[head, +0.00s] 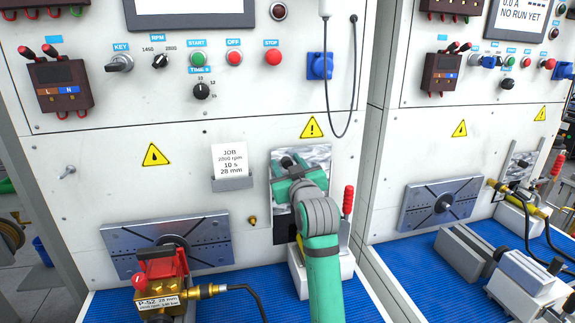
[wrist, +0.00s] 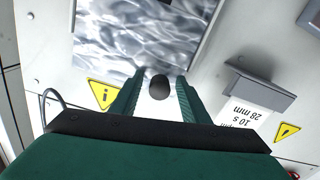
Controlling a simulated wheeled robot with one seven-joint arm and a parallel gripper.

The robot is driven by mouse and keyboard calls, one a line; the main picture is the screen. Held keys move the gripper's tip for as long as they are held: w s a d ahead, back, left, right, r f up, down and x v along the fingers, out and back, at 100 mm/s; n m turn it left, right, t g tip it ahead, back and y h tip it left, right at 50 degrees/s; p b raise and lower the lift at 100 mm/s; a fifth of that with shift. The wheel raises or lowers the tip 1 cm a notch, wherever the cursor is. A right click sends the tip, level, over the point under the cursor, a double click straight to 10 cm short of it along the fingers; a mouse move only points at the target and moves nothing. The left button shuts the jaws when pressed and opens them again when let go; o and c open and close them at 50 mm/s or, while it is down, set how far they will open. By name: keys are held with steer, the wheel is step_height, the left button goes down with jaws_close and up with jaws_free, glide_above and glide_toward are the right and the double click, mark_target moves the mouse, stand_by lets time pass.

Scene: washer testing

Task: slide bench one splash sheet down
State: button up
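Bench one's splash sheet (head: 320,156) is a clear, rippled panel on the lower front panel, left of a red-handled lever. It also fills the top of the wrist view (wrist: 135,35). A dark round knob (wrist: 159,87) shows near the sheet's edge. My gripper (head: 288,163) is in front of the sheet, with its green fingers open on either side of the knob. In the wrist view the gripper (wrist: 158,84) shows gaps between both fingers and the knob. My arm hides the sheet's lower part in the head view.
A job card (head: 229,163) is left of the sheet, and the red-handled lever (head: 348,200) is right. A brass pump (head: 163,290) stands below left, by a slotted plate (head: 215,243). A cable (head: 349,110) hangs above right. Bench two (head: 470,150) is at right.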

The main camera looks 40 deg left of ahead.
jaws_close()
step_height(320, 180, down, 13)
steer(key=shift+r, duration=0.2)
steer(key=shift+o, duration=0.4)
jaws_free()
steer(key=shift+w+f, duration=0.1)
steer(key=shift+d, duration=0.1)
steer(key=v, duration=1)
steer(key=shift+s+d, duration=0.2)
steer(key=shift+s, duration=0.2)
steer(key=shift+w, duration=0.1)
